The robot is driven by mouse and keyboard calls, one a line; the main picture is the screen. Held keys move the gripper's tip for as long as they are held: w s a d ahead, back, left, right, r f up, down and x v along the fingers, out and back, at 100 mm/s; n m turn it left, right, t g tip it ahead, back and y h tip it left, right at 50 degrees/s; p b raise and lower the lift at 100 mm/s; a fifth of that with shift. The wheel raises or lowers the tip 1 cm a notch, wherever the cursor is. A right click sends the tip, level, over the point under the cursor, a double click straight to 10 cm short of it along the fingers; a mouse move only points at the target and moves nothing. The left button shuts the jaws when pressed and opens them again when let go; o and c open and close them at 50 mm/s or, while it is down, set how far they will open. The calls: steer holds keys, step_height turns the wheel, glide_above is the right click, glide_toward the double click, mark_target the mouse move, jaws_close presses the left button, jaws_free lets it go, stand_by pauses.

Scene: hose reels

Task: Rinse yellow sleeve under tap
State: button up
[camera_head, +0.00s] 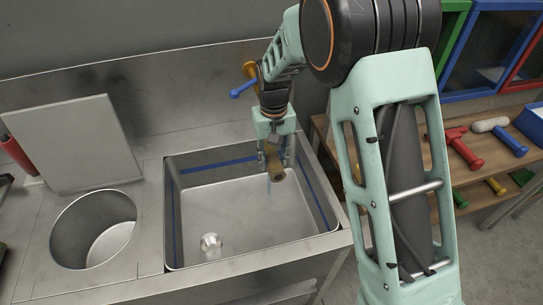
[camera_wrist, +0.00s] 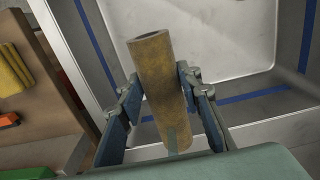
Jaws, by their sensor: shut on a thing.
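The yellow sleeve (camera_wrist: 160,80) is a brownish-yellow hollow tube, its open end facing up in the wrist view. My gripper (camera_wrist: 158,98) is shut on it, one finger on each side. In the head view, my gripper (camera_head: 274,151) holds the sleeve (camera_head: 274,164) tilted over the back right part of the steel sink (camera_head: 215,205), above its floor. The tap shows an orange-yellow part (camera_head: 250,70) and a blue lever (camera_head: 243,89) behind my arm; its spout is hidden. A faint bluish streak shows just below the sleeve; I cannot tell whether it is water.
A drain (camera_head: 210,243) sits in the sink floor. A round basin (camera_head: 93,230) and a leaning grey board (camera_head: 68,143) are at left. A wooden shelf (camera_head: 425,150) with red, blue and yellow items stands at right, close to my arm.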

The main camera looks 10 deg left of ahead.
steer(key=shift+s+a, duration=0.15)
steer(key=shift+a, duration=0.15)
steer(key=shift+d, duration=0.1)
steer(key=shift+w+d, duration=0.2)
steer(key=shift+d, duration=0.1)
steer(key=shift+s+a, duration=0.15)
steer(key=shift+a, duration=0.25)
stand_by(0.4)
steer(key=shift+d, duration=0.4)
stand_by(0.4)
steer(key=s+d+r, duration=0.3)
steer(key=s+d, duration=0.1)
steer(key=s, duration=0.4)
steer(key=shift+s+d, duration=0.15)
steer(key=shift+s, duration=0.2)
stand_by(1.3)
